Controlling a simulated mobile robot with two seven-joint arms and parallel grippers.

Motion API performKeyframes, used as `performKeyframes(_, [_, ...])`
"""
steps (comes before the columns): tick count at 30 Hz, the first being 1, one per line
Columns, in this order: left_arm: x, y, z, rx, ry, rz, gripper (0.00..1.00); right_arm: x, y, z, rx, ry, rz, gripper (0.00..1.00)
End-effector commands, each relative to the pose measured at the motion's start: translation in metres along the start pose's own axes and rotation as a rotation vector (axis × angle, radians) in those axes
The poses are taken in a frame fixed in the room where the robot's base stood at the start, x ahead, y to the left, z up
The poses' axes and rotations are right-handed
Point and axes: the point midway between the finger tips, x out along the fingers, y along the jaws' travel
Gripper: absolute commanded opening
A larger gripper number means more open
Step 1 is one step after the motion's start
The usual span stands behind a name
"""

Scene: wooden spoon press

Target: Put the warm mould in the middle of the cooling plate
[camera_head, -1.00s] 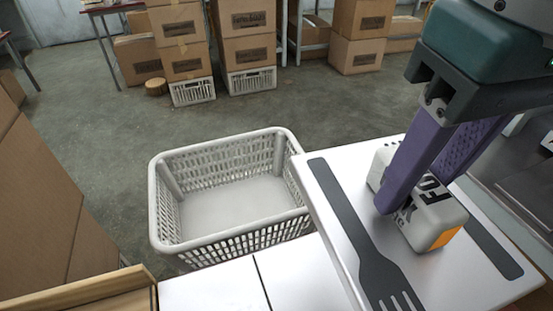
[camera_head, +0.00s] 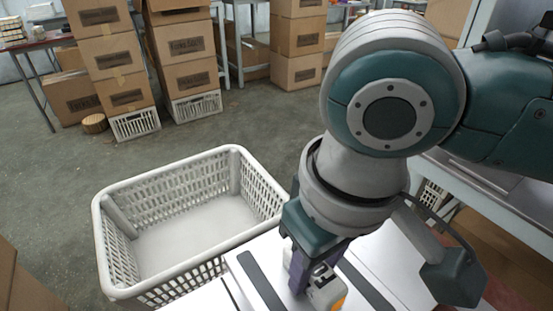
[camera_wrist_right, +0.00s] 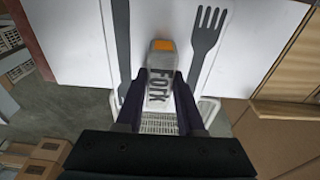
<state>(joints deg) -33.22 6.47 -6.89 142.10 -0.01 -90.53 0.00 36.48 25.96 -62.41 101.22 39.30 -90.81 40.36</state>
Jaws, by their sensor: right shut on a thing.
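The mould (camera_head: 330,291) is a pale block with an orange end and the dark word "Fork"; it also shows in the right wrist view (camera_wrist_right: 161,72). My right gripper (camera_head: 306,282) has its purple fingers shut on the mould's sides. The mould is over the white plate (camera_head: 268,247), between a dark strip and a dark fork shape, as the right wrist view (camera_wrist_right: 70,50) shows. I cannot tell whether the mould's underside touches the plate. My right arm hides part of the plate in the head view. My left gripper is not in view.
A white slatted basket (camera_head: 190,160), empty, stands left of the plate. Stacked cardboard boxes (camera_head: 110,60) and a round wooden piece (camera_head: 94,123) stand farther back on the floor. A metal table (camera_head: 470,180) is at the right. Open floor lies behind the basket.

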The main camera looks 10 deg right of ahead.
Motion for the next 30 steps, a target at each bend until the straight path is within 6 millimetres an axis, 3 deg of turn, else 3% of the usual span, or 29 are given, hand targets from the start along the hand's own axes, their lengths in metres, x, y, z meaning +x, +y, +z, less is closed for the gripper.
performKeyframes(5, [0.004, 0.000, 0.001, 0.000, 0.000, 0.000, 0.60, 0.010, -0.001, -0.001, 0.000, 0.005, -0.003, 0.00])
performKeyframes(13, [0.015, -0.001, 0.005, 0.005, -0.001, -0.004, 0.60, 0.045, 0.000, 0.004, 0.000, 0.004, -0.001, 0.00])
performKeyframes(27, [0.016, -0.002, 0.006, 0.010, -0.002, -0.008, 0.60, 0.051, -0.001, 0.005, 0.000, 0.005, -0.002, 0.00])
performKeyframes(28, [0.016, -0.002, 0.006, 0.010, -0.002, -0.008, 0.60, 0.053, 0.000, 0.006, 0.000, 0.000, -0.001, 0.38])
performKeyframes(30, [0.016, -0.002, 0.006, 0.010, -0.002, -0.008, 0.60, 0.052, 0.000, 0.006, 0.000, 0.000, -0.001, 0.46])
